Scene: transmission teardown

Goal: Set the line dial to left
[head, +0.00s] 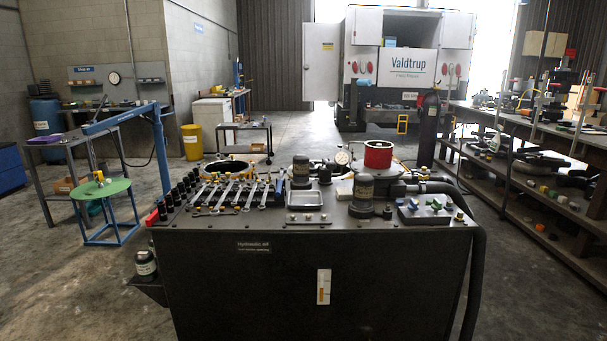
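No part that I can make out for certain as the line dial shows in the head view. A dark cabinet labelled "Hydraulic oil" (215,270) stands in front of me. On its top right is a small panel with green, blue and yellow-tipped knobs (425,208); their settings are too small to read. A round white-faced gauge (342,157) stands at the back of the cabinet top. Neither of my grippers is in view.
The cabinet top is crowded with wrenches (235,192), black sockets, a metal tray (306,198), dark canisters (363,192) and a red cylinder (378,154). A green round table (101,188) stands left; loaded shelves line the right. Open floor lies behind.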

